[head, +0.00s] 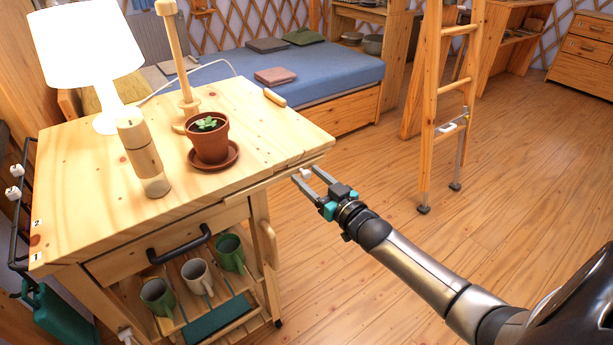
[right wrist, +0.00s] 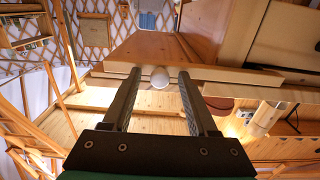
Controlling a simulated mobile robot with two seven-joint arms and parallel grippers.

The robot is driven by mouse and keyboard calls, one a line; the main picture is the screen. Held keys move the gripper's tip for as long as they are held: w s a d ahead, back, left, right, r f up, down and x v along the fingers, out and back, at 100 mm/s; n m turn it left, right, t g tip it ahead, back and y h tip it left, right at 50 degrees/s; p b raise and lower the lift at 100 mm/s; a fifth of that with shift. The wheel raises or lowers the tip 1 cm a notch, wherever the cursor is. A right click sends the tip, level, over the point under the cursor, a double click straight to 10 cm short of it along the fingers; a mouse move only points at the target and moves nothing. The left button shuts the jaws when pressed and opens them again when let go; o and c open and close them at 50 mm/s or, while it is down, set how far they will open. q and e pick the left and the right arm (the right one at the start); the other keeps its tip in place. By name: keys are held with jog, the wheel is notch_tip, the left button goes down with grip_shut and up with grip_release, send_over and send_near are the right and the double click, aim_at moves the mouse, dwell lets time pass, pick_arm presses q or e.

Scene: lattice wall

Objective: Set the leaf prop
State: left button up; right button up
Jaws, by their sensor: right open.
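The cart's wooden top has a leaf (head: 297,137) along its right side, and it lies about level with the top. A pale wooden strip, which looks like the prop (head: 277,181), runs just under the leaf's edge. A small white knob (head: 306,173) is at its right end. My right gripper (head: 304,175) is open at that edge, its fingers pointing left at the knob. In the right wrist view the white knob (right wrist: 160,77) shows between the open fingertips, apparently untouched, below a brown wooden panel (right wrist: 150,50). My left gripper is not in view.
A potted plant (head: 210,139), a wooden bottle (head: 143,158) and a white lamp (head: 87,50) stand on the cart top. Mugs (head: 197,275) stand on the shelf below. A ladder (head: 438,110) stands at the right. The floor (head: 400,235) around the arm is clear.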

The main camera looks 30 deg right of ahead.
jog(key=shift+c, duration=0.2)
grip_shut()
dwell(1.1)
